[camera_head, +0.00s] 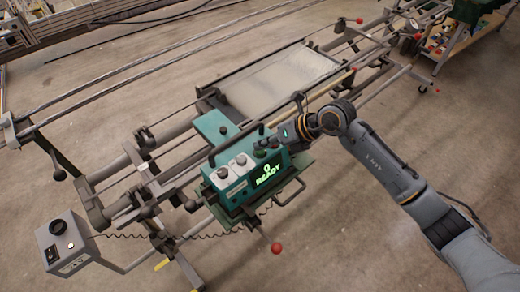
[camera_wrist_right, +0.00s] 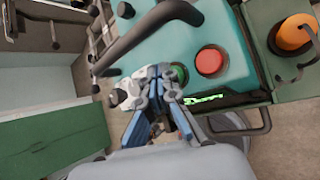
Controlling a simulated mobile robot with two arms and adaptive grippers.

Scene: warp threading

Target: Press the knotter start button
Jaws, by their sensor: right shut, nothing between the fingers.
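The teal knotter box (camera_head: 228,186) sits on the warp frame, with a lit green READY display (camera_head: 268,175) on its front. My right gripper (camera_head: 267,146) is shut and empty at the right end of the box top. In the right wrist view, a green button (camera_wrist_right: 181,73) shows at the gripper's fingertips (camera_wrist_right: 172,82), partly hidden by them. I cannot tell whether the fingers touch or press it. A red button (camera_wrist_right: 210,60) is beside it, clear of the fingers. My left gripper is not in view.
A dark handle bar (camera_wrist_right: 140,38) rises close to the gripper. A grey control box (camera_head: 66,242) with a coiled cable is at the lower left. A red ball knob (camera_head: 276,248) sticks out below the knotter. Frame rails run across the back.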

